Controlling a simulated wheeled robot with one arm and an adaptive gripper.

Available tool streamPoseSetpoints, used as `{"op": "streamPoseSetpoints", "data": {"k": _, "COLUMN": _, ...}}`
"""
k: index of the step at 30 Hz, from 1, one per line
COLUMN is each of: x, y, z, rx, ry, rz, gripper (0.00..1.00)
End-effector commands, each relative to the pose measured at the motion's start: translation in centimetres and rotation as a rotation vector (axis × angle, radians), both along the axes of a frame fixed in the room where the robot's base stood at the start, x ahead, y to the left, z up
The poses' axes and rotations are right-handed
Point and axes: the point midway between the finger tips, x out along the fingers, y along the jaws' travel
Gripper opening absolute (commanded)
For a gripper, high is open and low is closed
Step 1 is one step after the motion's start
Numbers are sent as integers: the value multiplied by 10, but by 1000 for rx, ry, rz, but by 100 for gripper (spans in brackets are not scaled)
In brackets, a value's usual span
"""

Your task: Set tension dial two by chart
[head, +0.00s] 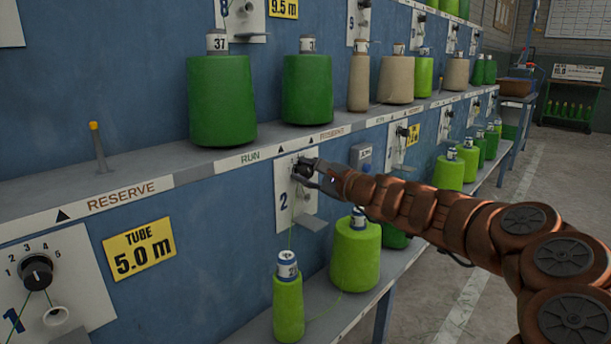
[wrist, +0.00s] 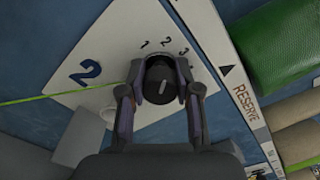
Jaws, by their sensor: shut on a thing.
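Tension dial two is a round black knob (wrist: 163,88) on a white plate marked with a blue 2 (head: 284,199). In the wrist view the plate (wrist: 100,55) shows the numbers 1, 2, 3 and part of a 4 around the knob. A short pale mark lies on the knob's face; which number it points to I cannot tell. My gripper (head: 304,171) is shut on the knob, one finger on each side, and hides much of it in the head view. A sheet like a chart (head: 582,18) hangs on the far wall, too small to read.
Dial one (head: 37,272) is at the lower left, beside a yellow "TUBE 5.0 m" sign (head: 140,250). Green and tan yarn cones stand on the upper shelf (head: 190,160). Green cones (head: 288,305) stand below dial two, with a green thread near it. The aisle floor at right is clear.

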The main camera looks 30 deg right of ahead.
Motion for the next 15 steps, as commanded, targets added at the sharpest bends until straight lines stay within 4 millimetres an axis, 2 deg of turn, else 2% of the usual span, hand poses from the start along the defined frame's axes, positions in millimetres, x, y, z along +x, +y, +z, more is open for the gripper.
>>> {"op": "streamPoseSetpoints", "data": {"k": 15, "x": 0, "y": 1, "z": 1, "rx": -32, "ry": -8, "rz": 1, "gripper": 0}}
